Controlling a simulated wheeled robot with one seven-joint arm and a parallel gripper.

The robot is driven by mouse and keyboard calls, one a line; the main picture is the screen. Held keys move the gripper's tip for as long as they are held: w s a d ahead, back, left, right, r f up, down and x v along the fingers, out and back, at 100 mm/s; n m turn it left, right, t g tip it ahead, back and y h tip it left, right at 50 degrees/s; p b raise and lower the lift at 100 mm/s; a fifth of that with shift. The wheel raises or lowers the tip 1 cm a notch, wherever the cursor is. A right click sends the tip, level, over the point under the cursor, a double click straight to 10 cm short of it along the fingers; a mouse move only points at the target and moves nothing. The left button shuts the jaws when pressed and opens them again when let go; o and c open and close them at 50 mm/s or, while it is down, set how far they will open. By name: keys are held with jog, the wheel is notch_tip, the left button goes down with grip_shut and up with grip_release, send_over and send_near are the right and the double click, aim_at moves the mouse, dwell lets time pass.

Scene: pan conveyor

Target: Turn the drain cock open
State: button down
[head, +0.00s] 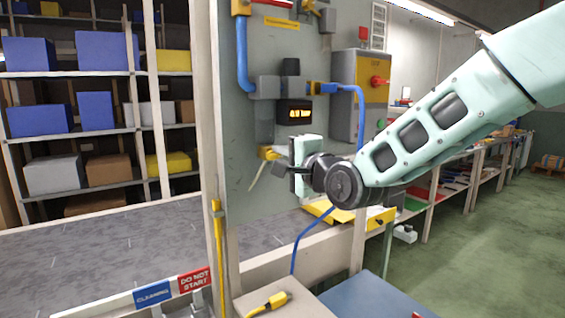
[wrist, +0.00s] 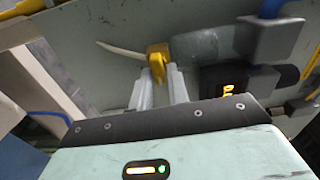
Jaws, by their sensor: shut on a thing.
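The drain cock is a small yellow handle on a grey fitting on the grey panel; its yellow part (head: 267,152) shows left of my gripper in the head view. In the wrist view the yellow handle (wrist: 157,60) sits between the two pale fingers of my gripper (wrist: 159,80), which are shut on it. A thin pale spout or tube (wrist: 118,49) sticks out to the left of the cock. In the head view my gripper (head: 279,160) reaches the panel from the right and partly hides the cock. The handle's exact angle is hard to tell.
A display with orange digits (head: 294,113) is above the cock. A blue hose (head: 360,110) hangs close to my arm, and a grey control box (head: 344,85) stands right. A yellow post (head: 217,260) and a "do not start" sign (head: 194,281) are lower left.

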jog(key=shift+m, duration=0.3)
jog(key=c, duration=1.5)
grip_release()
jog(key=b+v, duration=0.2)
jog(key=v, duration=1.5)
jog(key=shift+s+d, duration=0.2)
